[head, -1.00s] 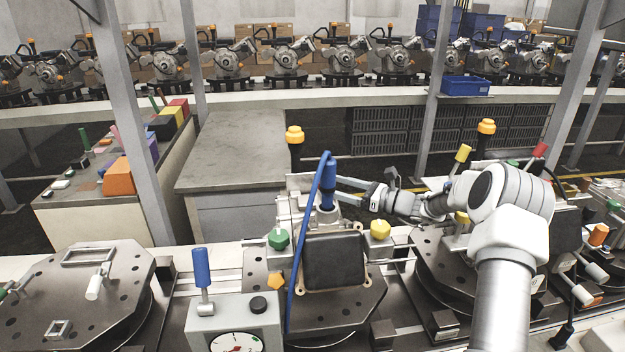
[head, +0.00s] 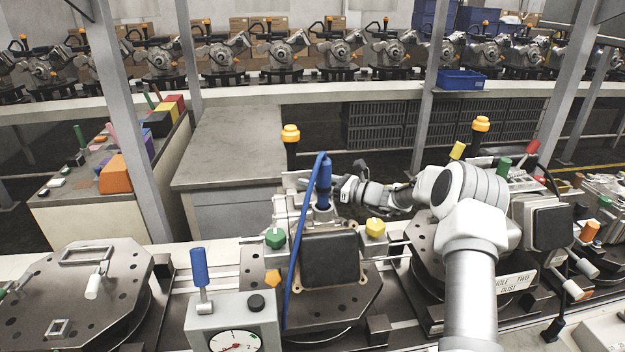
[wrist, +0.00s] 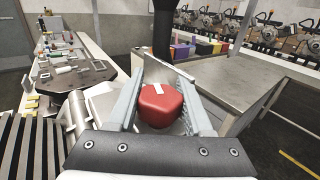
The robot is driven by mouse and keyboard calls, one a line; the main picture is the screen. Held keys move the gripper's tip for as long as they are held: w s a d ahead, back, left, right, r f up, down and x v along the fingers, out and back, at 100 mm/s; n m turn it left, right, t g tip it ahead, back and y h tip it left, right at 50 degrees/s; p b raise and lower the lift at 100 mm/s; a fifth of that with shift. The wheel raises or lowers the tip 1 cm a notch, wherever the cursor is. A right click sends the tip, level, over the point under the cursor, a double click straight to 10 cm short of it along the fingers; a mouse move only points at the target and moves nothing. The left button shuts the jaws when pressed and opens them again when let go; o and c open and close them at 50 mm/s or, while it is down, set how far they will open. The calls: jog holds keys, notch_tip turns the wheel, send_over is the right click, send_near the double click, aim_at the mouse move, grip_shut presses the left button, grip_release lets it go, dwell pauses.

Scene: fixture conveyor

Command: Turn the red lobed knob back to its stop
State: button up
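The red lobed knob (wrist: 161,105) fills the middle of the wrist view, with a small white mark on its top. My gripper (wrist: 163,92) has its two grey fingers on either side of the knob. The gap at each side is too thin to tell whether they press on it. In the head view my gripper (head: 340,187) reaches in from the right behind the upright blue handle (head: 323,185) of the middle fixture. The knob is hidden there, and the fingertips are largely covered.
A blue hose (head: 293,262) runs down the middle fixture's front. Green (head: 275,238) and yellow (head: 375,227) knobs flank its dark block. A gauge box (head: 231,322) with a blue lever stands in front. A bare grey bench (head: 230,147) lies behind.

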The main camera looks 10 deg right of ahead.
grip_shut()
jog(key=shift+s+a+f+n+g+y+b, duration=0.1)
jog(key=shift+n+g+y+b, duration=0.6)
jog(key=shift+n+g+b, duration=0.4)
jog(key=shift+s+n+g+y+b, duration=0.2)
jog(key=shift+n+g+y+b, duration=0.25)
jog(key=shift+g, duration=0.65)
jog(key=shift+r, duration=0.2)
jog(key=o, duration=0.7)
grip_release()
jog(key=shift+s+f, duration=0.1)
